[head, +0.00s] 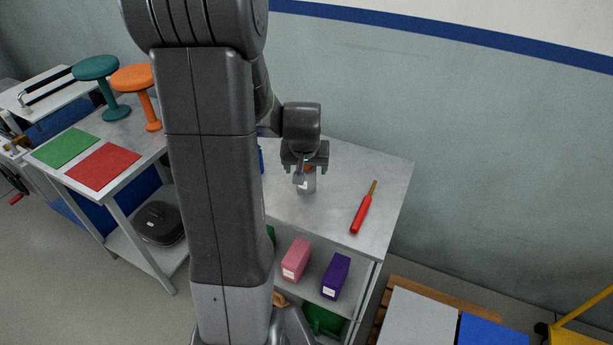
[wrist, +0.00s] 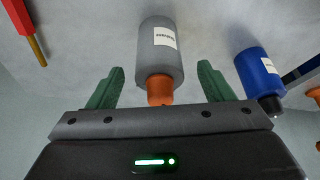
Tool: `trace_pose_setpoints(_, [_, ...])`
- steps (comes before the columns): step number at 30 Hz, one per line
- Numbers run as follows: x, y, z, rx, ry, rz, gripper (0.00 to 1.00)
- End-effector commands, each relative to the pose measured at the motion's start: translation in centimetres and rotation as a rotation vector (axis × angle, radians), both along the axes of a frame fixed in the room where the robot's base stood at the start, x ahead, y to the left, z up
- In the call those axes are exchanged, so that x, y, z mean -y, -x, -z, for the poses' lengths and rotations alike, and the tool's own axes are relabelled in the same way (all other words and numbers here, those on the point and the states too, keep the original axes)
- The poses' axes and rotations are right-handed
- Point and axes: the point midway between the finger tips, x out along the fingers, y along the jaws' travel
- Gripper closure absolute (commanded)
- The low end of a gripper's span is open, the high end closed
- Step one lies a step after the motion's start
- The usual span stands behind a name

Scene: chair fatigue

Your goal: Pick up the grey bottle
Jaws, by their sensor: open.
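The grey bottle (wrist: 160,55) has an orange cap and a white label. In the wrist view it is between the two green fingers of my gripper (wrist: 160,85), with a gap on each side. In the head view the grey bottle (head: 306,183) stands on the grey table (head: 340,165), its top partly hidden by my gripper (head: 306,166). My gripper is open above and around the cap end, holding nothing. A blue bottle (wrist: 259,75) with a dark cap is to the right in the wrist view.
A red tool (head: 362,212) with a thin yellowish end lies on the table to the right. Pink (head: 296,260) and purple (head: 336,277) boxes sit on the shelf below. The blue bottle (head: 261,160) is mostly hidden behind my arm. The table's back right is clear.

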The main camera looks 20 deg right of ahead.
Motion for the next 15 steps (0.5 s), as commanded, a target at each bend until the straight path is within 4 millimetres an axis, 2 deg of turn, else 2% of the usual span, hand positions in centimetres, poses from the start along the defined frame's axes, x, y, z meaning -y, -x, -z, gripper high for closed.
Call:
trace_pose_setpoints(7, [0.6,-0.9,2.3,-0.001,0.0,0.0,0.26])
trace_pose_setpoints(15, [0.7,-1.2,2.9,0.001,0.0,0.0,0.26])
